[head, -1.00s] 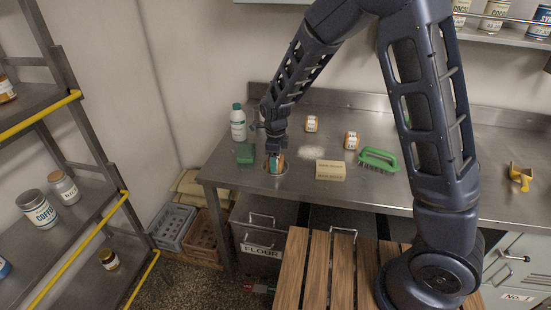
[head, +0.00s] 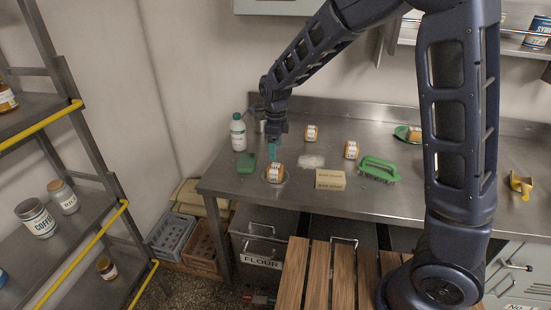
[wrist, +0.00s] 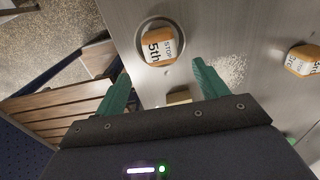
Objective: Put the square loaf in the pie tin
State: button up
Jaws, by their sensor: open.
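An orange-brown loaf (head: 274,172) with a white label sits inside the round metal pie tin (head: 286,180) near the table's left front. In the wrist view the loaf (wrist: 160,46) lies within the rim of the tin (wrist: 157,65), its label reading "5th STOP". My gripper (head: 272,150) is open and empty, just above and behind the loaf in the head view, apart from it. In the wrist view the green fingers of my gripper (wrist: 162,74) are spread wide, with the loaf beyond their tips.
Similar labelled loaves stand at the back (head: 311,132) and middle (head: 351,150). A white bottle (head: 238,132), green block (head: 246,163), pale block (head: 330,179) and green brush (head: 379,169) are around.

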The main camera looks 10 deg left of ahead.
jog(key=shift+r, duration=1.5)
jog(key=w+d+r+n+t+y, duration=0.1)
jog(key=d+r+n, duration=0.4)
jog(key=d, duration=0.8)
jog(key=w+d+r+n+y, duration=0.1)
jog(key=d+r+n, duration=0.2)
jog(key=d+r, duration=0.7)
jog(key=s+d+n+t+h, duration=0.1)
jog(key=s+d+n, duration=0.4)
jog(key=d, duration=0.6)
jog(key=s+d+f+n+t+h, duration=0.1)
jog(key=s+d+n+t, duration=0.1)
jog(key=s+d+n, duration=0.3)
jog(key=s+d, duration=0.4)
jog(key=d, duration=0.2)
jog(key=shift+t, duration=0.3)
